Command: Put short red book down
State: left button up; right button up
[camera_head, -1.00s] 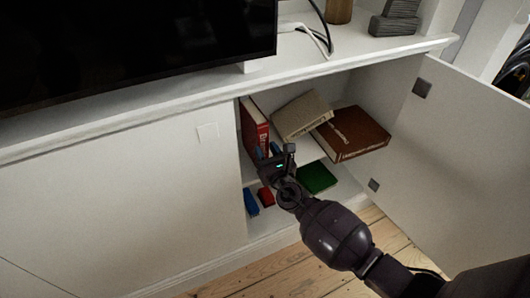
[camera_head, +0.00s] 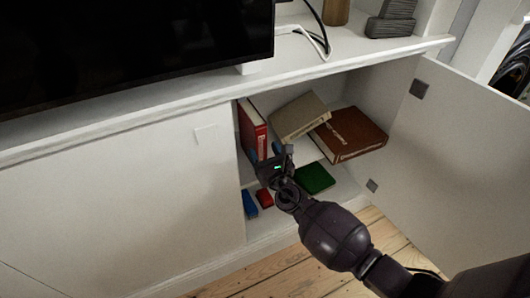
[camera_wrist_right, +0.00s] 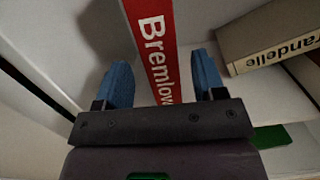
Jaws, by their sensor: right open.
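A red book (camera_head: 252,130) with white lettering stands upright at the left end of the cabinet's upper shelf. Its spine also shows in the right wrist view (camera_wrist_right: 153,35). My right gripper (camera_wrist_right: 162,65) is open, with one blue finger on each side of the spine and gaps visible between fingers and book. In the head view the gripper (camera_head: 265,154) is at the book's lower front, hiding its bottom end. A smaller red item (camera_head: 264,198) lies on the lower shelf, below the gripper. My left gripper is not in view.
A beige book (camera_head: 299,117) leans on a brown book (camera_head: 350,135) to the right on the upper shelf. A green book (camera_head: 314,178) and a blue item (camera_head: 250,204) are on the lower shelf. The open cabinet door (camera_head: 455,165) stands at the right.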

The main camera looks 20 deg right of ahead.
pick_arm(q)
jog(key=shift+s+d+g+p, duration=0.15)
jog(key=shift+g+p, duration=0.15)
jog(key=shift+p, duration=0.3)
pick_arm(e)
jog(key=s+f, duration=0.1)
jog(key=s, duration=1.1)
jog(key=shift+d, duration=0.1)
